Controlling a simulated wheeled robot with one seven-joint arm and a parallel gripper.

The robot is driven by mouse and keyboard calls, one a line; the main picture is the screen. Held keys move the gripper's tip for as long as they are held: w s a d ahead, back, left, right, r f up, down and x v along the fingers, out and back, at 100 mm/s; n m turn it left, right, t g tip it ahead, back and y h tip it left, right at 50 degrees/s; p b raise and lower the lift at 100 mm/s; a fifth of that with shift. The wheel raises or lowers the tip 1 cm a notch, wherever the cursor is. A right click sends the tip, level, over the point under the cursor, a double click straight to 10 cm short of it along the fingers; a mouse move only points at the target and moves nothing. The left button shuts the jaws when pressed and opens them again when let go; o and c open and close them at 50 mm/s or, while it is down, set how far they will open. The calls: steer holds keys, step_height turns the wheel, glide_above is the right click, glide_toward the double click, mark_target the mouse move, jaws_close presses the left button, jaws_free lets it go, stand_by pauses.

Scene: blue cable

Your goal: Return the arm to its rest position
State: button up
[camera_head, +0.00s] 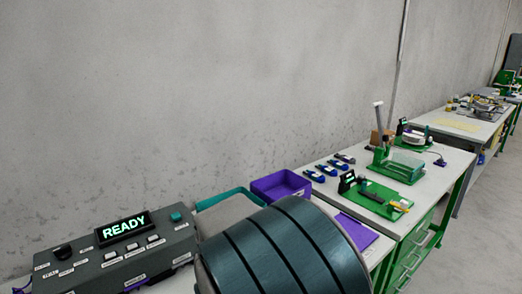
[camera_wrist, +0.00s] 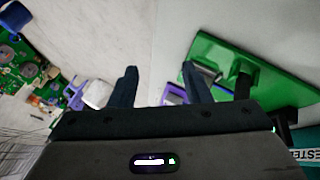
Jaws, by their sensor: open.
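My gripper (camera_wrist: 160,68) shows in the wrist view with its two dark fingers apart. Nothing is held between them; a pale surface shows through the gap. A green fixture (camera_wrist: 240,75) is to the right of the fingers, and a purple and white part (camera_wrist: 90,95) is to the left. How far below the fingers these lie is hard to tell. My gripper is not visible in the head view. I cannot pick out a blue cable in either view.
In the head view, a grey control box (camera_head: 115,250) reading READY stands at lower left. A purple bin (camera_head: 281,185), blue-and-black items (camera_head: 328,168) and green fixtures (camera_head: 375,196) are on the benches along the wall. Circuit boards (camera_wrist: 25,65) are at left in the wrist view.

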steer(key=s+d+r+n+t+y+p, duration=0.2)
steer(key=s+d+r+n+y+p, duration=0.3)
steer(key=s+d+r, duration=0.6)
steer(key=shift+s+d+r+n+y, duration=0.15)
steer(key=shift+s+r+n+y, duration=0.1)
steer(key=shift+s+n+y, duration=0.75)
